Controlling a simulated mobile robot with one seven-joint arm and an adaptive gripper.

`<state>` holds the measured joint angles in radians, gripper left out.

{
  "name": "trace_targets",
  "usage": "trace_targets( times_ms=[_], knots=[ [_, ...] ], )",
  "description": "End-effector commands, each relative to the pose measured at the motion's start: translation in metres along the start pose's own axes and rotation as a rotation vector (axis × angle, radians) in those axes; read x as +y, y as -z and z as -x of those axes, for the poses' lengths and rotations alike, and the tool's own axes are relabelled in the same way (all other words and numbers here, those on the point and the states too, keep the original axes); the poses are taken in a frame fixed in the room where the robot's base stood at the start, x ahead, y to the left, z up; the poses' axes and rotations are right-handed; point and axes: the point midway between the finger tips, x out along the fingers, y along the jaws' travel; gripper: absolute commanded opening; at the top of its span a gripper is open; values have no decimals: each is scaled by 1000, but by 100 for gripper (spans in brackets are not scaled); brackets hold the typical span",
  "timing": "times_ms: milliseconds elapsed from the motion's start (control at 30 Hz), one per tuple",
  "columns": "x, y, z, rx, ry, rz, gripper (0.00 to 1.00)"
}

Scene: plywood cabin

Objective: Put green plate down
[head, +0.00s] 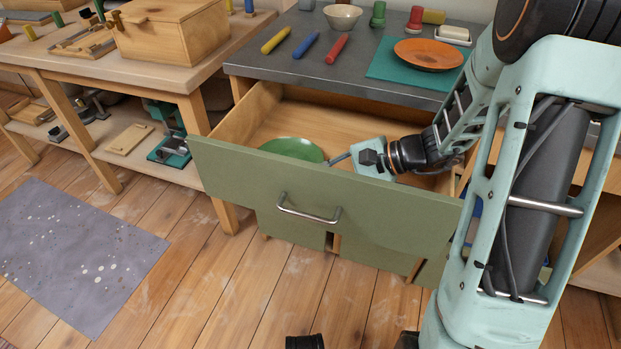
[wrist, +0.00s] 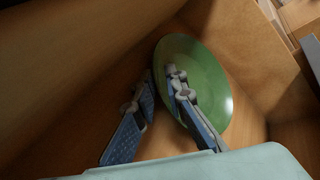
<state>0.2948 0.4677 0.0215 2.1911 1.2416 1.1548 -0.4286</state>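The green plate (head: 293,149) is inside the open drawer (head: 262,122), at its left part, partly hidden by the drawer front. It looks roughly flat in the head view. My gripper (head: 334,160) reaches down into the drawer at the plate's right side. In the wrist view the plate (wrist: 208,82) shows beyond the fingers. My gripper (wrist: 158,78) has its two fingers apart, one in front of the plate and one just outside its rim. I see no clear grip on the plate; whether a finger touches it I cannot tell.
The grey counter (head: 290,65) above the drawer holds an orange plate (head: 428,54) on a teal mat (head: 385,68), a bowl (head: 342,17) and coloured sticks. The green drawer front (head: 240,185) stands pulled out. A wooden workbench (head: 75,60) is at left. Drawer walls are close around my gripper.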

Motion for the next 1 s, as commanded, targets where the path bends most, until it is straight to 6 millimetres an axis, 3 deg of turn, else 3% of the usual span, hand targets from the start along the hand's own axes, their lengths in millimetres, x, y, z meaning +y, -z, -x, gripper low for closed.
trace_targets(
  times_ms=[267,700,1000],
  knots=[
    [-3,-2,2,0,0,0,12],
    [-3,-1,68,2,1,0,12],
    [-1,-1,76,0,0,0,12]
  ],
)
